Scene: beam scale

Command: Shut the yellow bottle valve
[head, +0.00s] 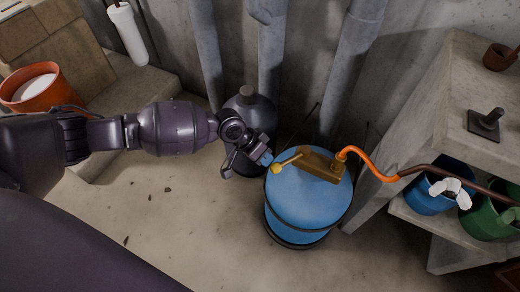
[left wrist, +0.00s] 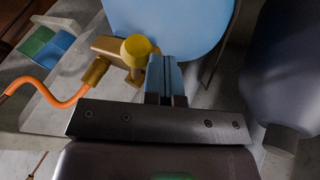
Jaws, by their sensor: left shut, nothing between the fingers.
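A blue bottle (head: 305,205) stands on the floor with a brass valve (head: 322,166) on its top. A lever ends in a yellow knob (head: 276,168), which points left toward my gripper. My left gripper (head: 264,158) has its blue fingertips together and empty, right beside the yellow knob. In the left wrist view the shut fingertips (left wrist: 165,78) are just right of the yellow knob (left wrist: 135,49), with the brass valve body (left wrist: 108,46) behind it. Whether fingertips and knob touch, I cannot tell. My right gripper is not in view.
A dark grey bottle (head: 250,112) stands behind my left gripper. An orange hose (head: 375,168) runs right from the valve past a concrete shelf (head: 460,100) holding blue and green buckets (head: 430,200). Grey pipes (head: 270,60) stand behind. An orange bucket (head: 38,88) is far left.

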